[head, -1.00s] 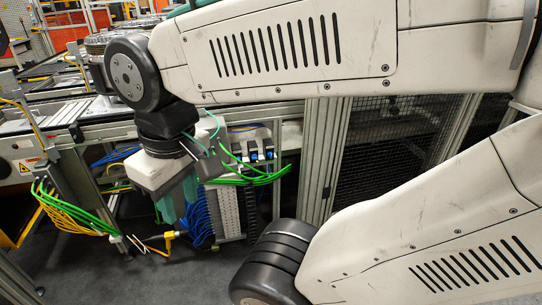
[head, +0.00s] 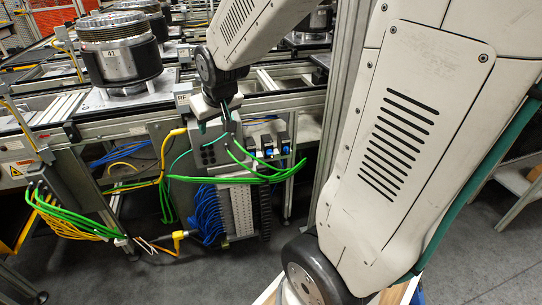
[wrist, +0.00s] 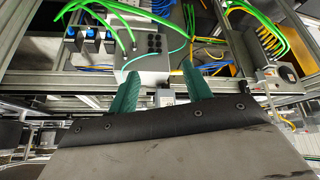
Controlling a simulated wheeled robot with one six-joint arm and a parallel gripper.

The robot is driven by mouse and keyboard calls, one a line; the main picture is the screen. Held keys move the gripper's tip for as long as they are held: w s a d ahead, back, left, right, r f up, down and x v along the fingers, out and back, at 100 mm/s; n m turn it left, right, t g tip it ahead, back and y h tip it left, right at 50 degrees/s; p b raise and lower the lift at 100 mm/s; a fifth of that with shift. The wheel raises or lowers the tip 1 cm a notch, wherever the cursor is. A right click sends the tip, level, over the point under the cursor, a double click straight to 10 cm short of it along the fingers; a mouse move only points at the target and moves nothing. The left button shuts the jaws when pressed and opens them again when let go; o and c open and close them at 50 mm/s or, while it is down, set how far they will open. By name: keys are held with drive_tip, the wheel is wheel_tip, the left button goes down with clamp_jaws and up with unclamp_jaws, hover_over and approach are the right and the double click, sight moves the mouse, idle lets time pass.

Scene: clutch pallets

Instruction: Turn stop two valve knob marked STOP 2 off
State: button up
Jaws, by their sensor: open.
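A row of small valves with blue knobs sits under the conveyor frame. In the head view I see a blue knob (head: 268,153) right of my gripper, with another blue knob (head: 285,149) beside it. The wrist view shows three blue knobs at upper left: an outer one (wrist: 71,31), a middle one (wrist: 90,33) and an inner one (wrist: 108,35). I cannot read which is STOP 2 or tell how they are turned. My gripper (head: 220,114) is open and empty, apart from the knobs. Its teal fingers also show in the wrist view (wrist: 160,88).
A grey box (head: 208,148) with green cables (head: 240,178) stands below my gripper, left of the knobs. A clutch (head: 121,55) sits on a pallet on the conveyor. An aluminium post (head: 340,90) rises right of the knobs. The floor (head: 180,280) in front is clear.

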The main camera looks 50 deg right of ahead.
drive_tip(key=w+d+f+m+t+h, duration=0.1)
drive_tip(key=w+d+f+t+h, duration=0.1)
drive_tip(key=w+d+f, duration=0.6)
drive_tip(key=w+d+f+m+t+h, duration=0.1)
drive_tip(key=w+d+f+t, duration=0.2)
drive_tip(key=w+d+f, duration=0.5)
drive_tip(key=m+t+h, duration=0.2)
drive_tip(key=t+h, duration=0.3)
approach(270, 154)
drive_tip(key=x, duration=0.9)
drive_tip(key=shift+d, duration=0.1)
drive_tip(key=c, duration=1)
